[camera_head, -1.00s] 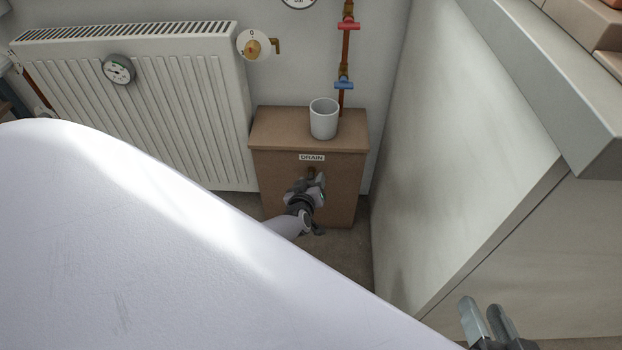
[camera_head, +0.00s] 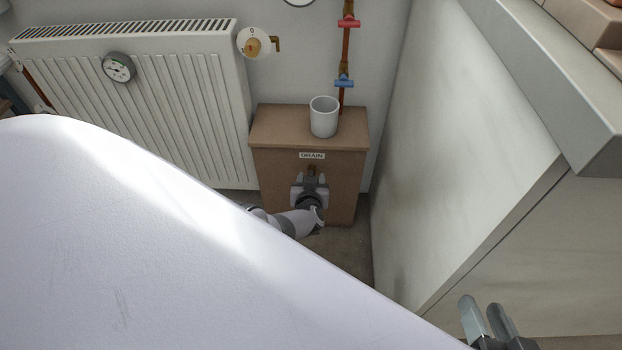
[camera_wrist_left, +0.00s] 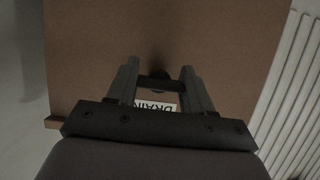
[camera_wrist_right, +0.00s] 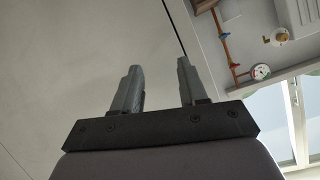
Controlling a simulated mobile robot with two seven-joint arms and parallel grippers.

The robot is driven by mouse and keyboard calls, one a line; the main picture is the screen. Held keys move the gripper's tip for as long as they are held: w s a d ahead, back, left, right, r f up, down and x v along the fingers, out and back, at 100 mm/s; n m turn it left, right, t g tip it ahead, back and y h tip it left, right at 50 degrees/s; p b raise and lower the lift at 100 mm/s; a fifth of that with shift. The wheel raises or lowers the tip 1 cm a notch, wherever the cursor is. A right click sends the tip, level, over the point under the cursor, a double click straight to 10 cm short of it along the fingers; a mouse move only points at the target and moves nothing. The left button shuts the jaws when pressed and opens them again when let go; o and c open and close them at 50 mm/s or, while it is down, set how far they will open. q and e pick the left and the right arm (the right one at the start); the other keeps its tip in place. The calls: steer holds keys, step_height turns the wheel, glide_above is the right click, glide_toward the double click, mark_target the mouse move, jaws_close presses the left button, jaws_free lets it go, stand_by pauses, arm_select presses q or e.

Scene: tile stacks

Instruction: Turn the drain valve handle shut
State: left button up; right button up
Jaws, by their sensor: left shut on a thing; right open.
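The drain valve handle (camera_wrist_left: 160,85) shows in the left wrist view as a dark bar spanning my left gripper's fingers, with a round hub behind it. The valve sits on the front of a brown box (camera_head: 340,190), under a "DRAIN" label (camera_head: 312,155). My left gripper (camera_head: 310,180) is shut on the handle and hides most of it in the head view; a little brass shows above. It also shows in the left wrist view (camera_wrist_left: 160,82). My right gripper (camera_head: 487,318) is open and empty at the lower right, and shows in the right wrist view (camera_wrist_right: 158,85).
A white cup (camera_head: 324,118) stands on the box top. A radiator (camera_head: 190,100) with a gauge (camera_head: 119,67) is to the left. A copper pipe (camera_head: 345,45) with red and blue valves rises behind. A large pale panel (camera_head: 450,150) bounds the right side.

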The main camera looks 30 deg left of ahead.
stand_by(0.3)
arm_select(q)
steer(key=o, duration=1)
steer(key=shift+o, duration=0.2)
arm_select(e)
steer(key=shift+r, duration=0.1)
arm_select(q)
steer(key=shift+r, duration=0.1)
steer(key=shift+s+d+r+p, duration=0.2)
steer(key=shift+s+r+p, duration=0.1)
steer(key=shift+p, duration=0.3)
steer(key=p+v, duration=0.5)
steer(key=v, duration=0.1)
steer(key=shift+s, duration=0.15)
arm_select(e)
steer(key=d+h, duration=0.1)
steer(key=s+d+h, duration=0.1)
steer(key=d, duration=0.1)
steer(key=d+r, duration=0.1)
steer(key=shift+s+d+n+h, duration=0.35)
steer(key=shift+d+n+h, duration=0.05)
arm_select(q)
steer(key=shift+f, duration=0.15)
arm_select(e)
steer(key=shift+f, duration=0.1)
